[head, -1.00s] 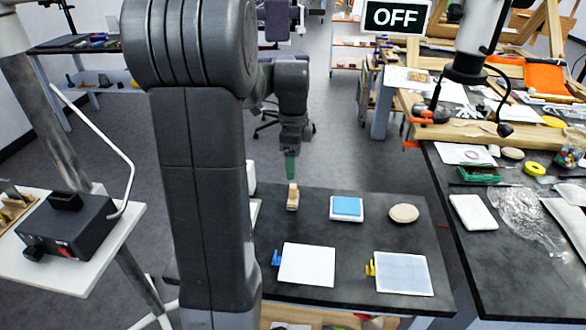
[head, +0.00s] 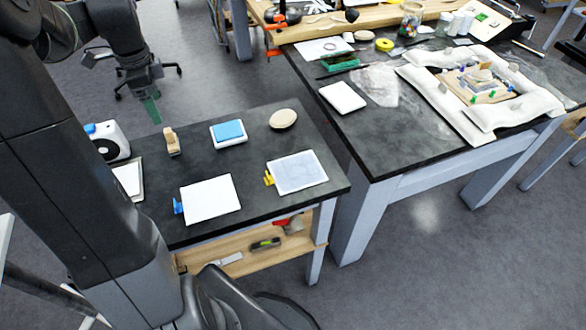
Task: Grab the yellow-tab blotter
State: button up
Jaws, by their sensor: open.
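The yellow-tab blotter (head: 298,172) is a pale grey-white sheet lying flat at the right front of the small dark table. Its yellow tab (head: 268,179) sticks out at its left edge. A similar white blotter (head: 210,199) with a blue tab (head: 178,206) lies to its left. My gripper (head: 152,110) hangs at the upper left, beyond the table's back edge, with green fingertips. It is open and holds nothing that I can see. It is well apart from both blotters.
A blue pad on a white block (head: 228,132), a round beige disc (head: 283,118) and a wooden block (head: 171,141) stand behind the blotters. A white device (head: 107,141) is at the left. A larger dark table (head: 390,150) with white padding is at the right.

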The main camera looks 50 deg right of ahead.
aim_at(294, 172)
jog(key=k+l, duration=0.45)
jog(key=l, duration=0.15)
jog(key=k+l+u, duration=0.1)
jog(key=k+l, duration=0.35)
jog(key=l, duration=0.15)
